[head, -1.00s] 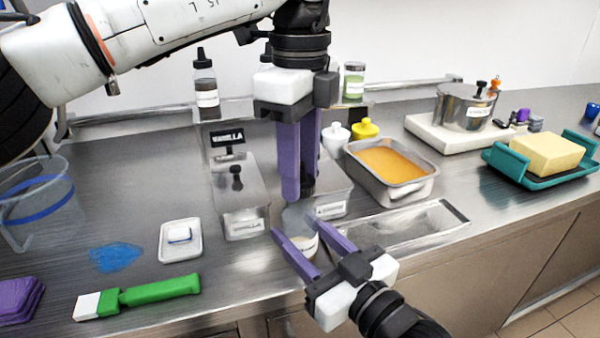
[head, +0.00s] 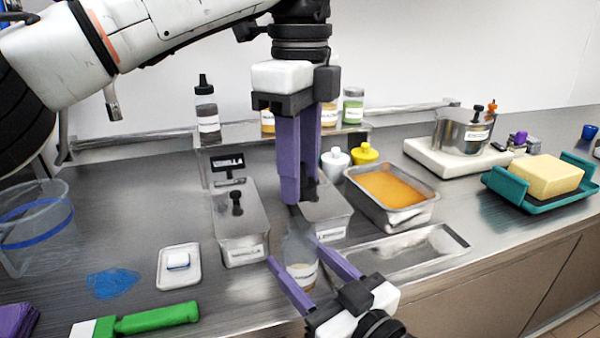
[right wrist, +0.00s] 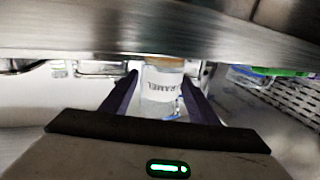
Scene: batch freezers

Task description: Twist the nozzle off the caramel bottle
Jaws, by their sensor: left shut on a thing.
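The caramel bottle (head: 301,252) stands upright near the counter's front, clear with a white label; its label also shows in the right wrist view (right wrist: 163,86). My left gripper (head: 298,198) points straight down above it, shut on the dark nozzle, which is mostly hidden by the fingers. The fingertips are a little above the bottle's top in the picture; I cannot tell whether nozzle and bottle still touch. My right gripper (head: 306,268) is open, low at the front, with one finger on each side of the bottle and a gap beside it.
A lidded vanilla tub (head: 242,225) stands left of the bottle and another metal tub (head: 330,215) is close behind it. An orange-filled pan (head: 392,190) and an empty metal tray (head: 415,252) are to the right. A small white dish (head: 178,280) lies left.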

